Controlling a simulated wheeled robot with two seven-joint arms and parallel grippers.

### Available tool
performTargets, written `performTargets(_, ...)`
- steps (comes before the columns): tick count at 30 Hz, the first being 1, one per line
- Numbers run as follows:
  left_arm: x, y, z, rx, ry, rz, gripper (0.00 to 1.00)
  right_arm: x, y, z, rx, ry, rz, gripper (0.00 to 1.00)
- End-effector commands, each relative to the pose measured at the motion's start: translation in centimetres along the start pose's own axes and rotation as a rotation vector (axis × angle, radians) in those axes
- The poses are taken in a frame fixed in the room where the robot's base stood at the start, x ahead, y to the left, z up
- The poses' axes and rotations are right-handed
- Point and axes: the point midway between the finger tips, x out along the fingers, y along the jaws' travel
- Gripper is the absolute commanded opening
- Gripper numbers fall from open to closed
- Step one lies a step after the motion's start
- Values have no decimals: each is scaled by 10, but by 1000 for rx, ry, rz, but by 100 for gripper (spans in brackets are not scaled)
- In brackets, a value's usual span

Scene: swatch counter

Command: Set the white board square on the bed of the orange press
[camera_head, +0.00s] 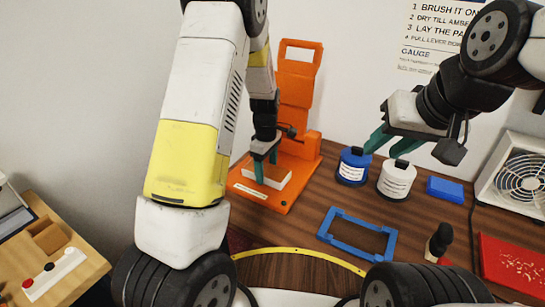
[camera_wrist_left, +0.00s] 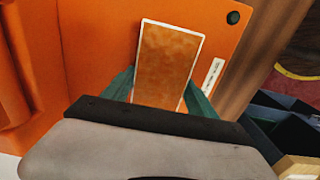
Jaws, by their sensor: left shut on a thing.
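The orange press (camera_head: 297,95) stands at the back against the wall, its flat bed (camera_head: 262,197) toward me. My left gripper (camera_head: 266,168) points down over the bed, shut on the white board (camera_head: 277,180). In the left wrist view the board (camera_wrist_left: 168,62) has a mottled amber top and white edges, with a green finger on each long side. It is over the bed (camera_wrist_left: 95,50); I cannot tell whether it touches or lies exactly square. My right gripper (camera_head: 386,152) is open and empty above the blue and white jars.
The blue jar (camera_head: 353,167) and white jar (camera_head: 396,181) stand right of the press. A blue frame (camera_head: 357,235), blue block (camera_head: 445,189), dark-knobbed stamp (camera_head: 439,242), red tray (camera_head: 512,264) and fan (camera_head: 518,180) occupy the counter. A yellow curved strip (camera_head: 300,252) lies in front.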

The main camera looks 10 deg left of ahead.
Motion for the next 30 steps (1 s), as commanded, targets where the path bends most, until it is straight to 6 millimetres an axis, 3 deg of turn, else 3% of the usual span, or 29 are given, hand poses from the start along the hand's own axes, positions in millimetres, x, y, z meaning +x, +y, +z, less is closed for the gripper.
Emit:
performTargets(18,12,-4,1,-1,-2,-12,19,0,0,0,0,0,0,36)
performTargets(19,12,-4,1,-1,-2,-12,70,0,0,0,0,0,0,36)
performTargets(21,12,-5,1,-1,-2,-12,84,0,0,0,0,0,0,36)
performTargets(23,12,-5,1,-1,-2,-12,92,0,0,0,0,0,0,36)
performTargets(30,-8,-3,1,-1,0,-5,92,0,0,0,0,0,0,36)
